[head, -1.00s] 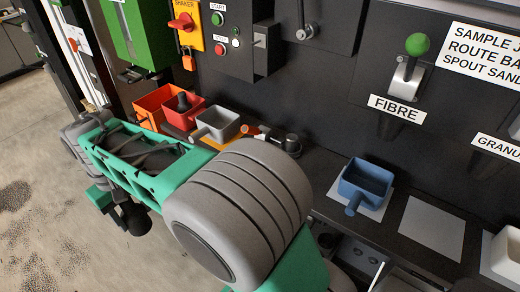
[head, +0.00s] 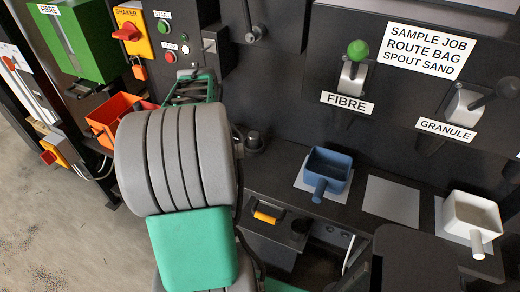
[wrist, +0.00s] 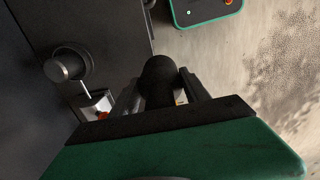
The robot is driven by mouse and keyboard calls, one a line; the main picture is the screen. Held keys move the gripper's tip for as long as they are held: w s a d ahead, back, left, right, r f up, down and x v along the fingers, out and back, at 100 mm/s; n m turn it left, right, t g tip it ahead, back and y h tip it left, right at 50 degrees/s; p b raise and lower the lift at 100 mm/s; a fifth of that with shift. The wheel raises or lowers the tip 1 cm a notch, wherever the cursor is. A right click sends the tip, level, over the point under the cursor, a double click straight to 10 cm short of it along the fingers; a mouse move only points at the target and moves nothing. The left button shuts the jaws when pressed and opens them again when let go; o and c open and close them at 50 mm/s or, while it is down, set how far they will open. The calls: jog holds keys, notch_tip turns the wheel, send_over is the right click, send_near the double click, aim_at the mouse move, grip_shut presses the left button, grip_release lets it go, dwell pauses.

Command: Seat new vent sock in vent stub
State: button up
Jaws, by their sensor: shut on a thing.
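In the wrist view my gripper (wrist: 167,92) is shut on a black, rounded, cylindrical piece, which looks like the vent sock (wrist: 159,76). A finger lies on each side of it. A short dark round stub with a paler end (wrist: 66,66) stands left of the sock in the wrist view, apart from it; it looks like the vent stub. A small dark round fitting (head: 254,141) on the counter in the head view may be the same part, but I cannot be sure. In the head view my arm hides my gripper and the sock.
The orange bin (head: 104,121) is partly behind my arm. A blue scoop (head: 327,172) and a white scoop (head: 471,218) rest on the counter at right, with a bare grey pad (head: 391,200) between them. The levered panel stands behind. Open floor lies left.

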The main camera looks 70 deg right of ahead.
jog(key=s+d, duration=0.3)
jog(key=s, duration=0.5)
jog(key=s+d+p, duration=0.1)
jog(key=s+d, duration=0.2)
jog(key=s, duration=0.5)
jog(key=shift+s+r, duration=0.2)
jog(key=shift+s, duration=0.1)
jog(key=shift+f+b, duration=1.35)
jog(key=shift+f, duration=1.2)
jog(key=o, duration=1.6)
jog(key=shift+r, duration=0.1)
